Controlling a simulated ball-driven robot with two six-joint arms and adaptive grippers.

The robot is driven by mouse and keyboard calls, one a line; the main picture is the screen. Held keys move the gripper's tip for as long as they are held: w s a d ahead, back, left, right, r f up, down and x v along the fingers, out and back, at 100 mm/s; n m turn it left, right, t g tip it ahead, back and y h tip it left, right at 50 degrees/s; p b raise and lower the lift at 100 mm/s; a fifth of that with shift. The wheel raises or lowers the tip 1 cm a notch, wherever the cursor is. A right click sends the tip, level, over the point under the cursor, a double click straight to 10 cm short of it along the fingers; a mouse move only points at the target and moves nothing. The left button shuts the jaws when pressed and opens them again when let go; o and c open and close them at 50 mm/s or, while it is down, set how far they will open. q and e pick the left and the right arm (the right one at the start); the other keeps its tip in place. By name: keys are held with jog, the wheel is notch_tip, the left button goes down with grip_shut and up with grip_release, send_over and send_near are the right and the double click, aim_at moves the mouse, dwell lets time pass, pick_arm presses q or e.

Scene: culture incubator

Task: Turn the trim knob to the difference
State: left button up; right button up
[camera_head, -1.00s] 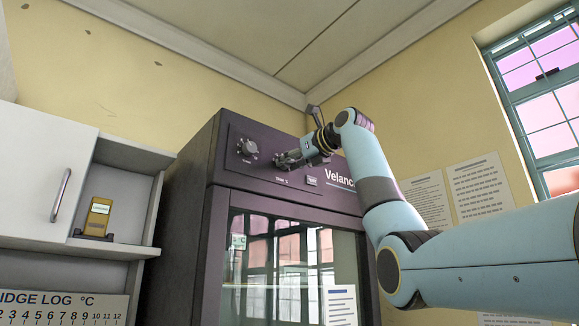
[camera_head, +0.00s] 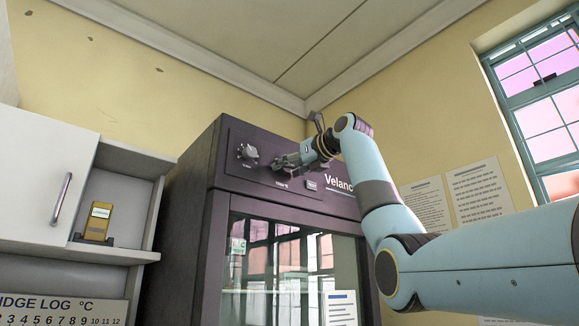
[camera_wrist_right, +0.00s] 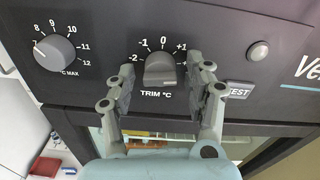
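The trim knob (camera_wrist_right: 160,68) is a grey knob on the dark panel of the incubator (camera_head: 180,215), with a scale from -2 through 0 to the plus side. Its mark appears to point near 0, though it is small. In the right wrist view my right gripper (camera_wrist_right: 162,80) is open, one finger left of the knob and one right of it, with gaps on both sides. In the head view the right gripper (camera_head: 280,163) is at the panel and largely hides the trim knob. My left gripper is not in view.
A °C MAX dial (camera_head: 247,152) is left of the trim knob; a TEST button (camera_wrist_right: 238,90) and a round button (camera_wrist_right: 258,51) are right. A yellow device (camera_head: 99,221) stands on the wall shelf. A fridge log sheet (camera_head: 60,308) hangs below.

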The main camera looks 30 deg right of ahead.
jog(key=shift+s, duration=0.1)
jog(key=s, duration=0.7)
jog(key=shift+s+d, duration=0.15)
jog(key=shift+d, duration=0.15)
